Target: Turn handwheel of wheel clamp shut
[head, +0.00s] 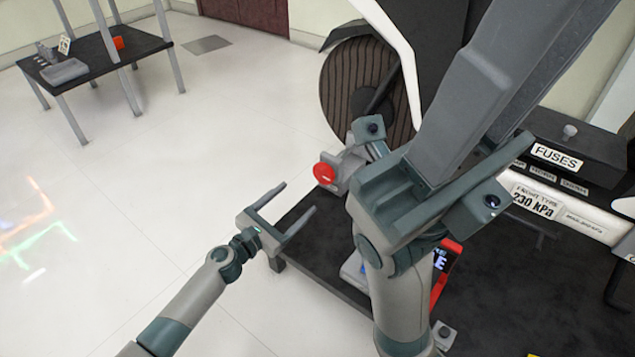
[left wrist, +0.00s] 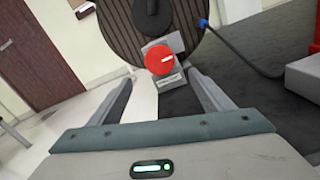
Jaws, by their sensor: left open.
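The red handwheel (head: 325,173) sits on the grey wheel clamp (head: 346,168) at the foot of the dark wheel (head: 355,85). In the left wrist view the handwheel (left wrist: 159,60) is red with a white mark, ahead of my fingers and centred between them. My left gripper (head: 298,197) is open and empty, lower left of the handwheel and apart from it. In the left wrist view its two fingers (left wrist: 168,90) are spread wide. The large arm at centre right hides part of the platform; whether my right gripper's jaws show cannot be made out.
A dark platform (head: 312,262) lies below the clamp. A box labelled FUSES (head: 557,156) and a tyre pressure sign (head: 533,204) stand at right. A dark table (head: 98,62) stands at far left.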

